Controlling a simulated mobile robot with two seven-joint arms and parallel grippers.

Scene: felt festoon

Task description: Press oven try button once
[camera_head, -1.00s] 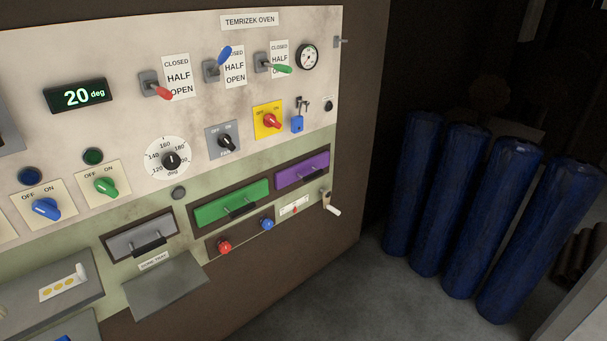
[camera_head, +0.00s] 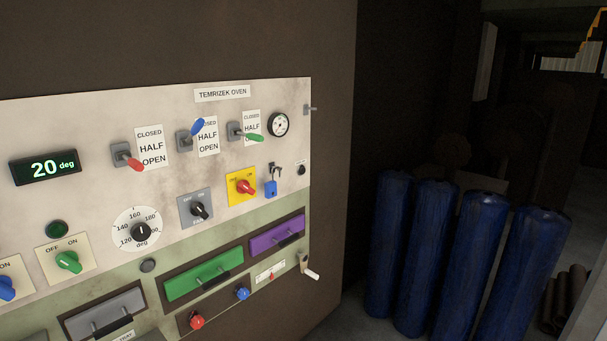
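The oven control panel (camera_head: 60,125) fills the left half of the view, with a "TEMRIZEK OVEN" label (camera_head: 222,93) at its top. A small black round button (camera_head: 301,170) sits near its right edge under a tiny label I cannot read. A dark green round button or lamp (camera_head: 57,229) is above the green switch (camera_head: 68,262). I cannot read the word "try" on any of them. Neither of my grippers is in view.
Red (camera_head: 127,158), blue (camera_head: 190,135) and green (camera_head: 246,134) levers, a yellow-plated red switch (camera_head: 244,187) and a blue padlock (camera_head: 271,188) crowd the panel. A crank handle (camera_head: 310,268) juts out at lower right. Several blue cylinders (camera_head: 480,265) stand on the right.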

